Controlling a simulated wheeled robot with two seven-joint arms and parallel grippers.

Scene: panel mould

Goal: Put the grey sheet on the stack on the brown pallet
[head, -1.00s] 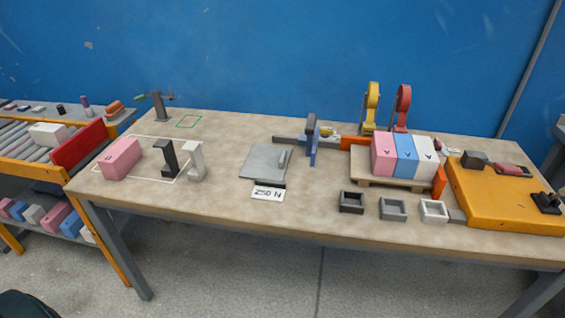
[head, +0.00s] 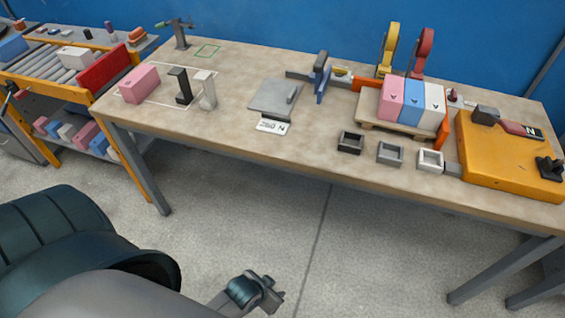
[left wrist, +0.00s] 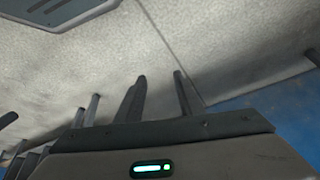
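The brown pallet (head: 368,125) stands right of the middle. It carries the stack, a row of a pink block (head: 391,98), a blue block (head: 413,102) and a white block (head: 434,106). My left gripper (head: 274,291) is low in front of the table, over the floor, well apart from the sheet. It looks open and empty; its fingers (left wrist: 160,98) show apart in the left wrist view. My right gripper is out of view.
A card (head: 272,127) lies just in front of the sheet. Black, grey and white square frames (head: 390,153) line the front edge. A blue upright clamp (head: 322,80) and orange stops (head: 440,135) stand near the pallet. A yellow board (head: 500,160) is at right.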

